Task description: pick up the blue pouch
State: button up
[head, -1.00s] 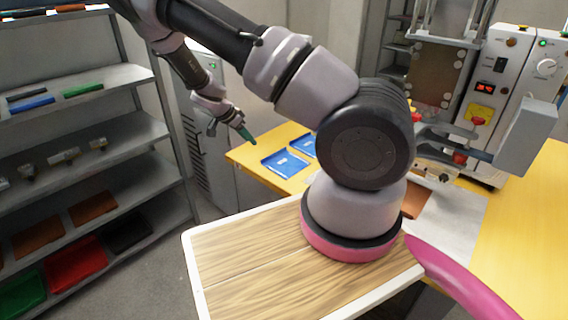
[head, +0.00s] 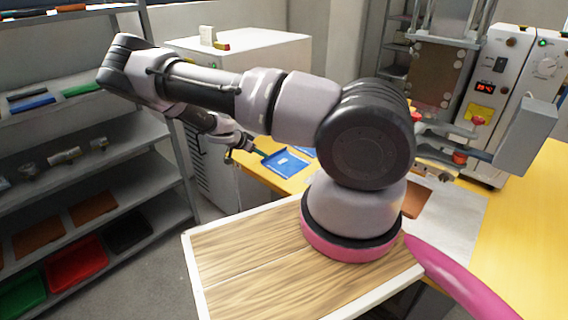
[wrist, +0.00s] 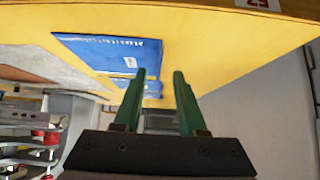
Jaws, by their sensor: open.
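Two blue pouches lie flat on the yellow table. The nearer blue pouch (head: 287,163) has a small white label. The other blue pouch (head: 309,152) is behind it and mostly hidden by my arm. In the wrist view, a large blue pouch (wrist: 105,50) lies left of the fingers, and part of the second shows behind the left finger. My gripper (wrist: 159,74) has green fingers, apart, with nothing held between them. In the head view, my gripper (head: 262,153) is at the left edge of the nearer pouch; I cannot tell if it touches.
The yellow table (head: 535,235) runs right to the welding machine (head: 490,110). A white cabinet (head: 255,50) stands behind my arm. A grey shelf (head: 100,175) with bins and parts is at the left. A sign (wrist: 262,4) shows near the table edge in the wrist view.

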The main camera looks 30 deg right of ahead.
jog(key=x, duration=0.4)
jog(key=shift+w+d+f, duration=0.1)
grip_shut()
